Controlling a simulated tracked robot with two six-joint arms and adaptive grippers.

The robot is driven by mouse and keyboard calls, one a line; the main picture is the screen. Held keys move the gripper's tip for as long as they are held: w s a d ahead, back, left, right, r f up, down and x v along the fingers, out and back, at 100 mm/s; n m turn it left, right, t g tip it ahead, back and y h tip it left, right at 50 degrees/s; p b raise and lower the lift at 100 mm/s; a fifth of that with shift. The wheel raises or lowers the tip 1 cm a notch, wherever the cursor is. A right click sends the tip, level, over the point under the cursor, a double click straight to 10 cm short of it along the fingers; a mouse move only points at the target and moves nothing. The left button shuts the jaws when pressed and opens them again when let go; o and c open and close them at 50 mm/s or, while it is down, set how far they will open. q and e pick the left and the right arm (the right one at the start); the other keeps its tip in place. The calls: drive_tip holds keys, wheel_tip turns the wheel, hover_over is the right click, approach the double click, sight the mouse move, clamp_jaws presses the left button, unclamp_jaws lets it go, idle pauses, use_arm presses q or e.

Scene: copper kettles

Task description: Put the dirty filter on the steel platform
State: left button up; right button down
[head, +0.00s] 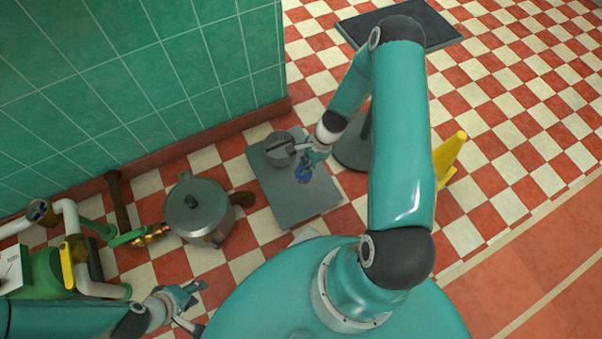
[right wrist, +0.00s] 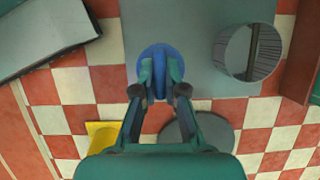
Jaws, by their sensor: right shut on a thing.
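The steel platform (head: 295,200) is a flat grey slab on the chequered floor, and it fills the upper middle of the right wrist view (right wrist: 200,20). A grey ribbed hollow cylinder (head: 280,150), which looks like the filter, stands at the platform's far end. The right wrist view shows it (right wrist: 248,55) apart from my fingers. My right gripper (head: 312,160) is shut on a blue round part with a raised grip (right wrist: 155,70), above the platform; I cannot tell whether the part touches it. My left gripper (head: 198,307) is open and empty at the lower left.
A steel kettle (head: 198,210) stands left of the platform. Pipes with a yellow lever (head: 68,262) are further left. A round grey stand base (head: 355,152) and a yellow sign (head: 450,157) are to the right. A green tiled wall (head: 150,80) is behind.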

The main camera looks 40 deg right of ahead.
use_arm(q)
wheel_tip(320, 180, down, 7)
drive_tip(key=b, duration=0.5)
drive_tip(key=shift+r, duration=0.2)
use_arm(e)
wheel_tip(320, 180, down, 16)
drive_tip(key=shift+r, duration=0.2)
use_arm(q)
drive_tip(key=shift+b, duration=0.35)
use_arm(e)
drive_tip(key=c, duration=1.2)
unclamp_jaws()
